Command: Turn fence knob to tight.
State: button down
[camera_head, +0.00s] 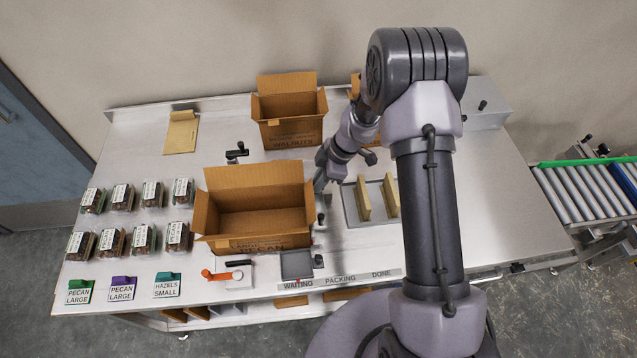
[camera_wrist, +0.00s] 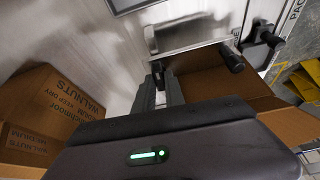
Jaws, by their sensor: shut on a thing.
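My gripper (camera_wrist: 158,72) is low beside the right side of the open pecan carton, and it also shows in the camera_head view (camera_head: 320,184). Its fingers are close together on a small dark part, which appears to be the fence knob; the fingers hide most of it. The metal fence (camera_wrist: 190,42) runs along the carton's side, just past the fingertips. A black handle (camera_wrist: 232,60) sticks out near the fence's front end, and it shows at the carton's front right corner in the camera_head view (camera_head: 321,218). The knob's setting cannot be read.
The open pecan carton (camera_head: 255,241) stands close to my gripper. A walnuts carton (camera_head: 292,133) is behind it. A grey tray with upright tan pieces (camera_head: 362,199) lies to the right. Several filled clamshells (camera_head: 123,197) stand at the left.

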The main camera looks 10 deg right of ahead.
jog(key=f+m+t+b, duration=0.1)
jog(key=m+b, duration=0.1)
jog(key=b, duration=0.3)
jog(key=m+b, duration=0.1)
jog(key=b, duration=0.2)
jog(key=shift+s+r+m+t, duration=0.1)
jog(key=shift+m+t, duration=0.2)
jog(key=m+b, duration=0.2)
jog(key=b, duration=0.1)
jog(key=shift+a+r+t+h, duration=0.1)
jog(key=shift+r+t+h, duration=0.05)
jog(key=shift+t+h, duration=0.2)
jog(key=shift+s+r+m+t+b, duration=0.1)
jog(key=shift+m+t+b, duration=0.1)
jog(key=shift+m+b, duration=0.4)
jog(key=shift+r+m+t+b, duration=0.15)
jog(key=shift+m+b, duration=0.2)
jog(key=shift+m, duration=0.35)
jog(key=shift+h, duration=0.25)
